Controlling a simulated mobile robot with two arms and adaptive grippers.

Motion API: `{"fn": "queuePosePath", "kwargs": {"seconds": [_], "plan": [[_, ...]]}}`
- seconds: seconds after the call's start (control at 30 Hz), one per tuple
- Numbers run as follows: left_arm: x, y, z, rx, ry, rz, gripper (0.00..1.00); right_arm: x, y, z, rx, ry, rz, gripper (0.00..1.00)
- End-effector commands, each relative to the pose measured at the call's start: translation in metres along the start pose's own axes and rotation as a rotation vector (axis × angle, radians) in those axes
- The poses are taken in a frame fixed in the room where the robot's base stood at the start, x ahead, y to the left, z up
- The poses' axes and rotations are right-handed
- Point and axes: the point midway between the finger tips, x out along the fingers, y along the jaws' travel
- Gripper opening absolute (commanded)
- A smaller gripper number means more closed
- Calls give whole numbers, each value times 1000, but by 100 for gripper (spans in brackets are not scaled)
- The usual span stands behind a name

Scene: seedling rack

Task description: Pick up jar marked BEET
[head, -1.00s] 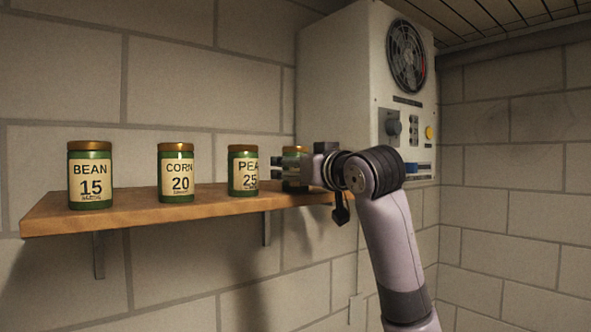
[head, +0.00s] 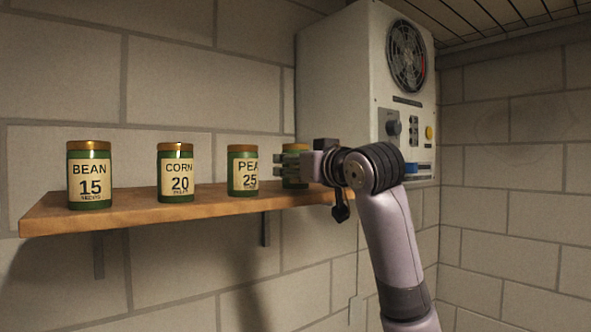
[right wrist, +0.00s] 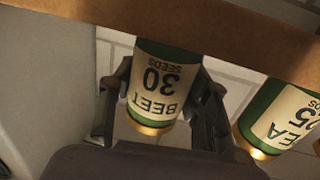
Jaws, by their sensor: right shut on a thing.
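The BEET jar (right wrist: 158,88) is green with a gold lid and a cream label reading BEET 30 SEEDS. It shows upside down in the right wrist view. In the head view the BEET jar (head: 294,182) is at the right end of the row, mostly hidden behind my right gripper (head: 290,166). My right gripper (right wrist: 165,105) is shut on the jar, one finger on each side. The jar is at the wooden shelf (head: 140,212); I cannot tell whether it touches the shelf. My left gripper is not in view.
The PEA jar (head: 243,171) stands close to the left of my right gripper. The CORN jar (head: 175,172) and BEAN jar (head: 90,175) stand farther left. A white unit with a fan (head: 345,85) is on the wall behind my right arm.

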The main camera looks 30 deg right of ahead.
Motion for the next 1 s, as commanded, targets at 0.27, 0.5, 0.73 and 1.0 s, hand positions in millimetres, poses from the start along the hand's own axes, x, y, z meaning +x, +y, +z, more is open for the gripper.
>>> {"fn": "queuePosePath", "kwargs": {"seconds": [0.27,0.5,0.73,1.0], "plan": [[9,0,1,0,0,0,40,-2,0,-42,3,6,-2,13],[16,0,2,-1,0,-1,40,-2,-1,-106,3,5,-2,13],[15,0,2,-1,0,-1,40,-2,-1,-157,1,2,-2,13],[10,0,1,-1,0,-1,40,-1,0,-188,0,1,-1,13]]}}
